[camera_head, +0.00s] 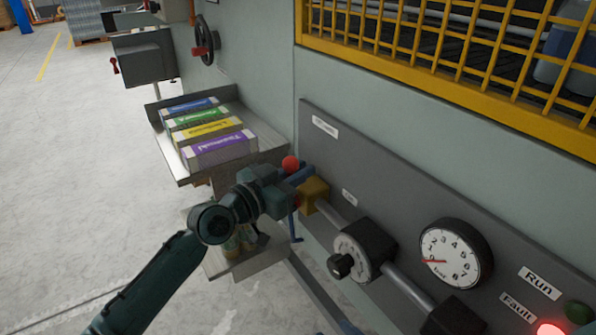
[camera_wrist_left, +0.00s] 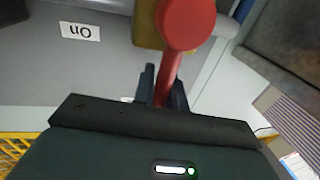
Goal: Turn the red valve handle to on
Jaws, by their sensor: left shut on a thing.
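The red valve handle, with its round red knob (camera_head: 290,163), is at the brass valve block (camera_head: 314,192) on the grey panel. In the left wrist view the knob (camera_wrist_left: 185,24) is large at the top, and its red stem runs down between my fingers. My left gripper (camera_head: 296,196) is shut on the stem just below the knob; its two dark fingertips (camera_wrist_left: 163,88) show on either side of it. A white "On" label (camera_head: 350,198) is on the panel right of the valve; it also shows upside down in the left wrist view (camera_wrist_left: 80,31). My gripper hides most of the stem.
Right of the valve, a pipe leads to a black regulator knob (camera_head: 341,265) and a round gauge (camera_head: 455,254). A metal shelf (camera_head: 176,166) with several coloured cartons is behind my left gripper. A yellow mesh guard (camera_head: 450,85) is above. Open floor is at left.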

